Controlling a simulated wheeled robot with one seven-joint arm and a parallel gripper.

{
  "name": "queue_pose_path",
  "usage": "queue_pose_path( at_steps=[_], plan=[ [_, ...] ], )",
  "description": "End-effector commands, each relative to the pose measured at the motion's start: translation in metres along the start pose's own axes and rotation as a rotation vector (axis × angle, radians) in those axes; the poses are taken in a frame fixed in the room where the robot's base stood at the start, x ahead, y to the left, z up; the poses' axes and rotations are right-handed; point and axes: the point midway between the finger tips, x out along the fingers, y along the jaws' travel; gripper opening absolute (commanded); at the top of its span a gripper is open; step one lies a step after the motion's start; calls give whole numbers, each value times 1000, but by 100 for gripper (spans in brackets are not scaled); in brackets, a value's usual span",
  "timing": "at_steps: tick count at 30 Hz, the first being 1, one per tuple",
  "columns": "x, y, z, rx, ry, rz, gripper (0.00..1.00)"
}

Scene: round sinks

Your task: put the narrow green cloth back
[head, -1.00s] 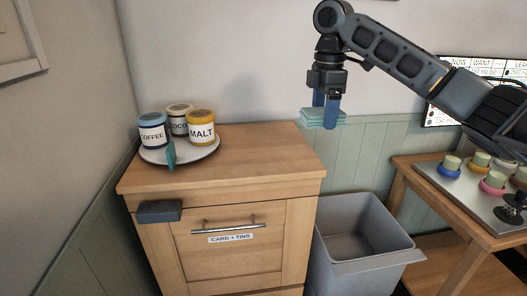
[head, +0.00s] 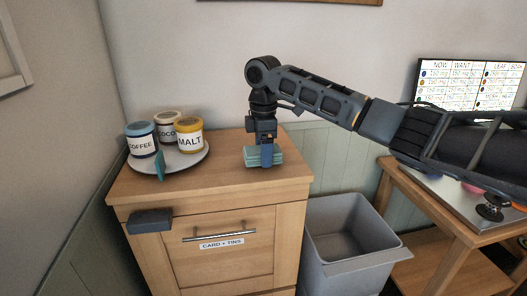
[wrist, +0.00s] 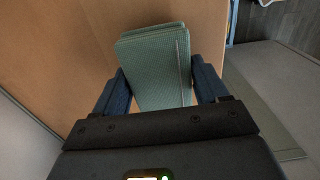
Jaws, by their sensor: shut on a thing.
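The green cloth (head: 264,154) is a folded, pale green stack. My gripper (head: 266,160) is shut on it at the right part of the wooden cabinet top (head: 222,178). In the wrist view the cloth (wrist: 158,60) lies between the two blue fingers of my gripper (wrist: 166,88), over the wood surface. The cloth is at or just above the top; I cannot tell if it touches.
A round tray (head: 188,165) with COFFEE (head: 142,140), COCO-labelled and MALT (head: 189,137) tins stands at the cabinet's left, a teal object (head: 159,165) at its front edge. A grey bin (head: 343,240) is right of the cabinet. The front middle of the top is clear.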

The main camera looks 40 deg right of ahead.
Motion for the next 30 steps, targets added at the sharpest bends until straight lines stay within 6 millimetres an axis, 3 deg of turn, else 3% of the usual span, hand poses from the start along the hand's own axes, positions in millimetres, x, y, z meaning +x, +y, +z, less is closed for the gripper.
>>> queue_pose_path(
  at_steps=[4,15,16,23,30],
  plan=[
    [10,0,0,0,0,0,45],
    [14,0,0,0,1,0,45],
    [14,0,0,0,0,1,76],
    [13,0,0,0,0,0,98],
    [13,0,0,0,0,1,99]
  ],
)
